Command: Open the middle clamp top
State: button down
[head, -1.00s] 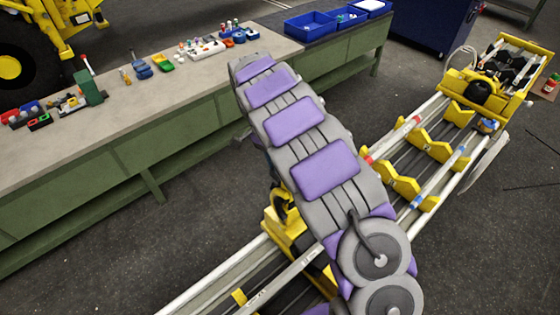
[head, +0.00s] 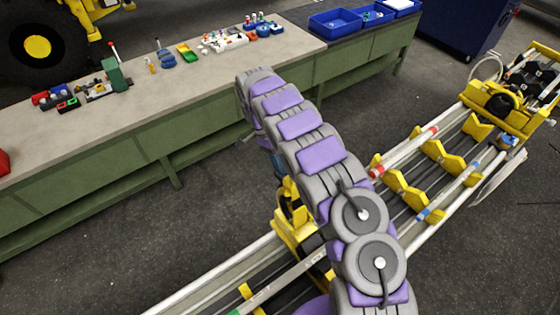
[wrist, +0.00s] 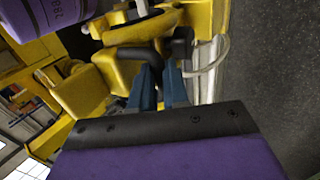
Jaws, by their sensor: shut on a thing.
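The middle clamp is a yellow fixture on the boom rails, partly behind my arm; its yellow top (head: 292,207) shows left of the arm in the head view. The exact contact between the fingertips is hard to make out. In the head view my arm hides most of the gripper and the clamp's right side.
White rails (head: 222,273) run from lower left to upper right. Yellow V-shaped cradles (head: 440,147) and a yellow end frame (head: 500,105) stand at right. A green workbench (head: 120,165) with small parts and blue bins (head: 335,22) runs behind. Dark floor lies between.

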jog(key=shift+w+r, duration=0.15)
jog(key=shift+w, duration=0.2)
jog(key=c, duration=1.1)
grip_release()
jog(key=shift+d, duration=0.2)
jog(key=shift+s, duration=0.1)
jog(key=shift+a, duration=0.25)
